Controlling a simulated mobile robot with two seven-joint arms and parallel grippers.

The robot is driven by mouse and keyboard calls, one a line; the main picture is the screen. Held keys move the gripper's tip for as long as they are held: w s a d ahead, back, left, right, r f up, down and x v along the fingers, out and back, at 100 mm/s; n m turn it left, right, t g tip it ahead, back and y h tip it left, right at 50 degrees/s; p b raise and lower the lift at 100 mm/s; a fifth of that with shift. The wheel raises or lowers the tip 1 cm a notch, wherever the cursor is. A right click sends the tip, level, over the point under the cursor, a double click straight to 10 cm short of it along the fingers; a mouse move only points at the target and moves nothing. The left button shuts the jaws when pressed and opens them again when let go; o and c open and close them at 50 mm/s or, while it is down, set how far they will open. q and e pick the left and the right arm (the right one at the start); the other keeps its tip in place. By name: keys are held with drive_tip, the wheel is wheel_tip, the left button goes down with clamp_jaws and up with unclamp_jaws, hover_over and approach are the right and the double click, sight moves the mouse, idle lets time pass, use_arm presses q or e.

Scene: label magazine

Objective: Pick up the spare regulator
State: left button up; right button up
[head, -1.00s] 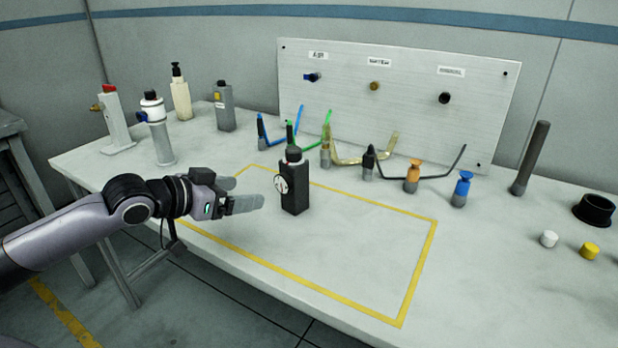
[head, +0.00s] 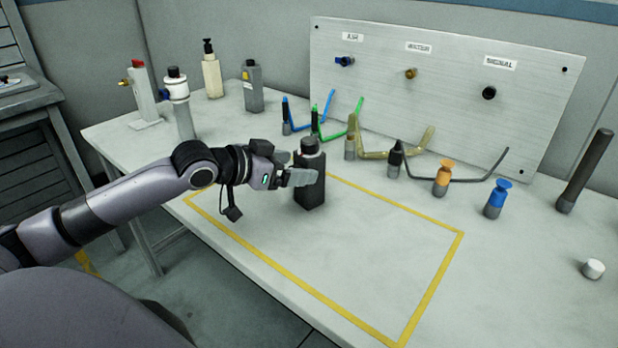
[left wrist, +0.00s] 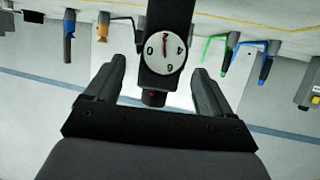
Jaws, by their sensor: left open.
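The regulator (head: 311,190) is a black upright block with a dark round cap. It stands inside the yellow outline on the bench. In the left wrist view the regulator (left wrist: 165,82) appears upside down, with a white round dial facing the camera. My left gripper (head: 301,172) is at its left side at upper-body height, and its fingers hide the dial in the head view. In the left wrist view the open fingers of my left gripper (left wrist: 160,72) lie on either side of the regulator, with gaps showing. My right gripper is not in view.
Behind the regulator are blue (head: 301,118), green (head: 330,120) and beige (head: 390,150) hoses below a labelled panel (head: 440,100). Orange (head: 442,177) and blue (head: 496,199) fittings stand to the right. Several bottles and devices stand at back left. The outlined area's right part is clear.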

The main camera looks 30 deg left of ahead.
sight(309, 197)
use_arm(q)
drive_tip(key=shift+f+x, duration=0.2)
drive_tip(key=shift+x, duration=2.35)
drive_tip(key=shift+s+a, duration=0.1)
drive_tip(key=c, duration=1.4)
drive_tip(key=shift+r, duration=0.1)
drive_tip(key=shift+c, duration=0.4)
